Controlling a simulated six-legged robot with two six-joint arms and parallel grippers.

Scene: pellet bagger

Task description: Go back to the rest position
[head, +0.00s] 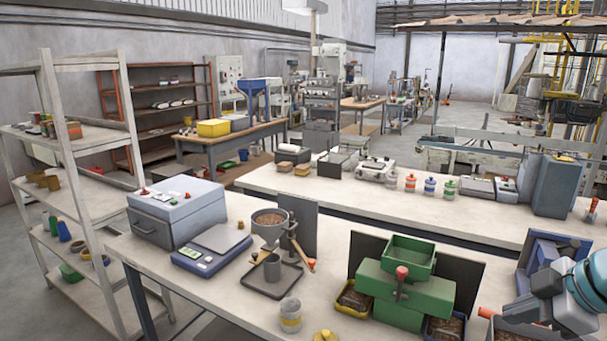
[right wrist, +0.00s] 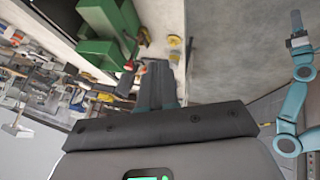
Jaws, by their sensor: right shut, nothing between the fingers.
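My right gripper (head: 512,317) is at the lower right of the head view, beside the green press. In the right wrist view its fingers (right wrist: 160,80) are together with nothing between them, clear of the bench. My left gripper is outside the head view. In the right wrist view a teal arm, seemingly my left one, stands at the right edge; its gripper end (right wrist: 297,20) is too small to read.
The green press (head: 405,292) with a red knob stands on the near bench (head: 225,285), close to my right gripper. A blue machine (head: 545,252) is behind the gripper. A scale (head: 212,250), a grey box (head: 177,210) and a pellet pot (head: 270,222) stand further left.

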